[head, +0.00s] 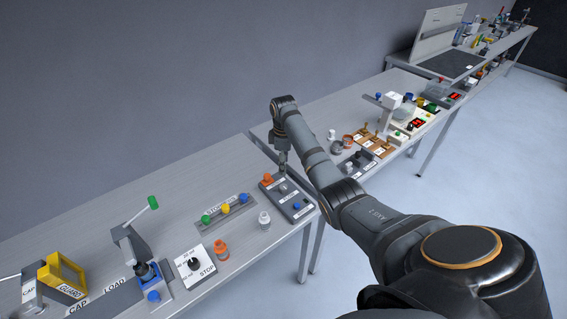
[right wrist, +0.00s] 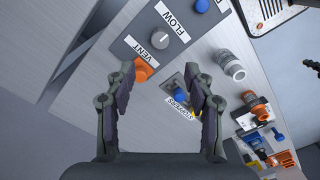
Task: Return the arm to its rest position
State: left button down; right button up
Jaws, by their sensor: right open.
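My right arm reaches from the lower right over the table in the head view. Its gripper (head: 283,163) points down above a dark control panel (head: 302,213), close to its far end. In the right wrist view the two fingers (right wrist: 160,76) are spread with nothing between them. The panel there carries an orange VENT knob (right wrist: 144,69), beside the left fingertip in the picture, a grey FLOW knob (right wrist: 161,40) and a blue button (right wrist: 202,5). I cannot tell the exact gap between fingers and panel. My left gripper is not in view.
The stopper rack (head: 237,210), a white bottle (head: 264,218), an orange jar (head: 221,249) and a STOP dial plate (head: 188,279) stand left of the panel. A second table (head: 343,104) with switches lies beyond my arm. The space above the tables looks free.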

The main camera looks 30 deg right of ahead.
dwell(0.4)
